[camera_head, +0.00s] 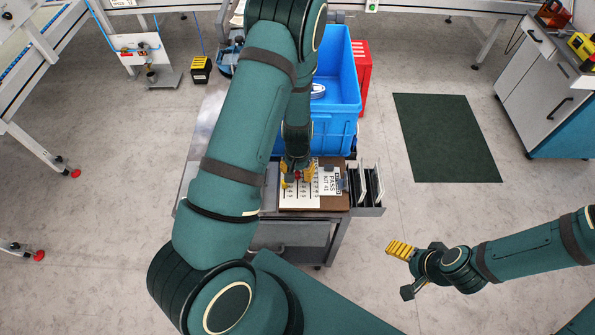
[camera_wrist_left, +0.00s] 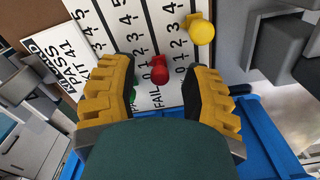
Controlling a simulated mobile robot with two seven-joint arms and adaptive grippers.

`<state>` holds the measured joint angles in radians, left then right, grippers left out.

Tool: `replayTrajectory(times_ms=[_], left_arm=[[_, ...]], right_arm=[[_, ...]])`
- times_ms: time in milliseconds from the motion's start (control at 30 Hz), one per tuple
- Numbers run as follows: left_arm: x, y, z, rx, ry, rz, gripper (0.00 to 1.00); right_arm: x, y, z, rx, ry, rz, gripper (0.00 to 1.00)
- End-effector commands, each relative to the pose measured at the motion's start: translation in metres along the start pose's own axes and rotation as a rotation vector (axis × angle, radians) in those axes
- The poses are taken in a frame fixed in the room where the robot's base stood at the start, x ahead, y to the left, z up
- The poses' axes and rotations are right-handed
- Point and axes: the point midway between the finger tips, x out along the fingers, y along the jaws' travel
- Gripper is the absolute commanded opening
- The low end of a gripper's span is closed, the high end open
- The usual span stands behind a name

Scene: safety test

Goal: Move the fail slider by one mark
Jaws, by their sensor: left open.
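A white panel (camera_wrist_left: 118,22) carries numbered columns with slots. A red knob (camera_wrist_left: 158,70) sits in the column with the FAIL label (camera_wrist_left: 157,98), near the low numbers; its exact mark is hard to read. A yellow knob (camera_wrist_left: 201,30) stands in the column to its right. A green knob (camera_wrist_left: 136,93) is mostly hidden behind a finger. My left gripper (camera_wrist_left: 160,95) is open, its yellow fingers on either side of the red knob with gaps visible. In the head view, my left gripper (camera_head: 297,177) is over the panel. My right gripper (camera_head: 402,262) hangs away over the floor.
A PASS card (camera_head: 328,182) lies beside the panel on the brown board (camera_head: 315,202). A rack with upright plates (camera_head: 368,184) stands right of it. A blue bin (camera_head: 343,130) is behind, with a red crate (camera_head: 363,75). Floor to the right is open around a green mat (camera_head: 446,137).

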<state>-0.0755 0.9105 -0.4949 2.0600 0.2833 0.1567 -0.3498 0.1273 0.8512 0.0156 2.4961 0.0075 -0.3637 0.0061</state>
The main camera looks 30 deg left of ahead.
Motion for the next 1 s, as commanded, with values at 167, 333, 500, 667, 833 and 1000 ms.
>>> replayTrajectory(times_ms=[167,333,500,667,833,1000], left_arm=[[0.0,0.0001,-0.0001,0.0,0.0,0.0,0.48],[-0.0001,0.0,-0.0001,-0.001,0.0,0.0,0.08],[-0.0002,0.0,0.0,-0.001,0.0,0.0,0.0],[-0.0002,0.0002,0.0005,-0.001,0.0,0.0,0.0],[-0.0002,0.0027,0.0067,0.0,-0.002,0.001,0.0],[-0.0003,0.0032,0.0075,-0.001,0.0,0.001,0.0]], right_arm=[[-0.0002,-0.0001,0.0,0.0,0.0,0.0,0.82],[-0.0002,0.0,-0.0001,0.0,0.0,0.0,0.82],[-0.0001,0.0,-0.0002,0.0,0.001,0.0,0.82],[-0.0001,0.0,-0.0003,0.0,0.001,0.0,0.82],[0.0002,0.0001,-0.0002,0.0,0.001,0.0,0.82],[0.0001,0.0001,-0.0001,0.0,0.0,0.0,0.82]])
